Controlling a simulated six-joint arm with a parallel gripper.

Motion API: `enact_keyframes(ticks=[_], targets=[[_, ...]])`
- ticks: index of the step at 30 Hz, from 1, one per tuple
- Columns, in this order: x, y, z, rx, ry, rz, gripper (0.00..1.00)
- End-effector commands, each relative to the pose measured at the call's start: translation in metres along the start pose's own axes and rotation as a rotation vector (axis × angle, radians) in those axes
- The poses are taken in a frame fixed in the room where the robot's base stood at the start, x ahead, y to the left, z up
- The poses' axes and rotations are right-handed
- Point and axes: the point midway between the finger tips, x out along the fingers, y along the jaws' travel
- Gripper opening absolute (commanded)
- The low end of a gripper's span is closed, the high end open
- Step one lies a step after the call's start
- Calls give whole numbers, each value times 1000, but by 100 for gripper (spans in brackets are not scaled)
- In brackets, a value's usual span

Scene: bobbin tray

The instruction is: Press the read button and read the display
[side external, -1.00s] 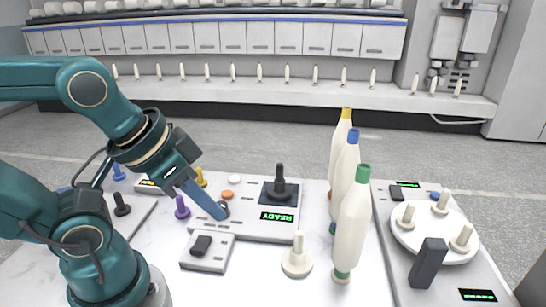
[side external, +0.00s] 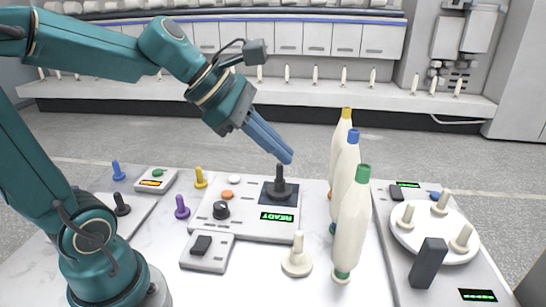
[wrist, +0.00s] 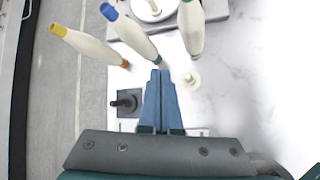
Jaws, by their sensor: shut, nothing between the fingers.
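My gripper (side external: 287,157) has blue fingers, shut and empty, in the air by the top of a black upright post (side external: 280,180) on the console; contact cannot be told. In the wrist view the shut fingers (wrist: 160,74) point toward the bobbins. The grey-white console (side external: 237,236) has a green-lit display (side external: 277,217) reading "READY", a black knob (side external: 221,210), an orange button (side external: 227,194) and a white button (side external: 234,180). A small box at left has a green button (side external: 157,173) and an orange-lit display (side external: 150,183), too small to read. No button is clearly labelled as read.
Bobbins with yellow (side external: 346,113), blue (side external: 353,136) and green (side external: 363,173) tops stand right of the console. A cream peg stand (side external: 297,262) and a black-switch box (side external: 207,257) stand in front. A round pegged plate (side external: 433,250) is at right.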

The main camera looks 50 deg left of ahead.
Motion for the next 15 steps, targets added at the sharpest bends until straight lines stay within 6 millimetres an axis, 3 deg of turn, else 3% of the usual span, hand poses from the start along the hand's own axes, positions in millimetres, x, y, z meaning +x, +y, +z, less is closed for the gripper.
enact_keyframes(ticks=[3,9,15], targets=[[9,47,-24,-461,-29,55,0],[13,113,-90,-1113,-95,163,0],[11,143,-165,-1482,-132,254,0]])
